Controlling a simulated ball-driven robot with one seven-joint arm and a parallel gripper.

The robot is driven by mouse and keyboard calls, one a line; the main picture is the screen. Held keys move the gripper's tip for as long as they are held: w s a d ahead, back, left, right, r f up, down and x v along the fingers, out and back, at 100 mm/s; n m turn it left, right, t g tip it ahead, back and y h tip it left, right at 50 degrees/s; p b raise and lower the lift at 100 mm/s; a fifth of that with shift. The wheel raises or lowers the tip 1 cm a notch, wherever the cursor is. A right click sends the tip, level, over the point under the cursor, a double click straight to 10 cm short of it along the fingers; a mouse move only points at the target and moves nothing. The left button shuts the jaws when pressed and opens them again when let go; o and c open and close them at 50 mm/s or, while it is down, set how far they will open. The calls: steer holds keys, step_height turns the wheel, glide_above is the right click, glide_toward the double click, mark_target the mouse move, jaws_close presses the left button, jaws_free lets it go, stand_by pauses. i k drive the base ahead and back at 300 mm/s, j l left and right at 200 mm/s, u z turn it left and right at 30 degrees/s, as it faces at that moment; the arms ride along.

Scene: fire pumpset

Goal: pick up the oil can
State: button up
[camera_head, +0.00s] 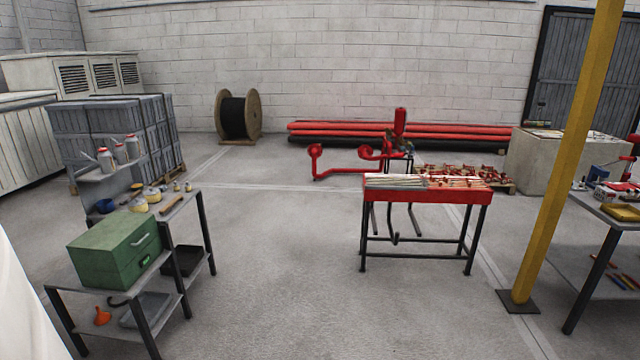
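I cannot tell for sure which thing is the oil can. Several small grey-white containers with red tops, such as one container (105,160), stand on the raised shelf (98,174) of the workbench at left. Below them, on the bench top (172,206), are a cream-yellow round can (152,194), a similar one (138,205) beside it, and small brass-coloured pieces (177,186). All are small and far off, so their spouts or handles are not clear. My gripper is not in view.
A green toolbox (116,250) sits on the bench's near end. A red-topped table (450,196) with rods stands right of centre. A yellow post (565,160) rises before another workbench (606,212) at right. Open concrete floor (285,260) lies between the left bench and red table.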

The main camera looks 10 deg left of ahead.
mark_target(121, 155)
steer(key=i+u, duration=0.2)
steer(key=i, duration=0.75)
steer(key=i+l+u, duration=0.15)
steer(key=i, duration=0.8)
steer(key=i+j+u, duration=0.15)
steer(key=i+u, duration=0.15)
steer(key=i, duration=0.35)
steer(key=i+u, duration=0.35)
steer(key=i, duration=0.3)
steer(key=i+l+u, duration=0.3)
steer(key=i, duration=0.35)
steer(key=i+j+u, duration=0.15)
steer(key=i+u, duration=0.15)
steer(key=i, duration=0.35)
steer(key=i+u, duration=0.35)
steer(key=i, duration=0.35)
steer(key=i+l+u, duration=0.3)
steer(key=i, duration=0.4)
steer(key=j, duration=0.1)
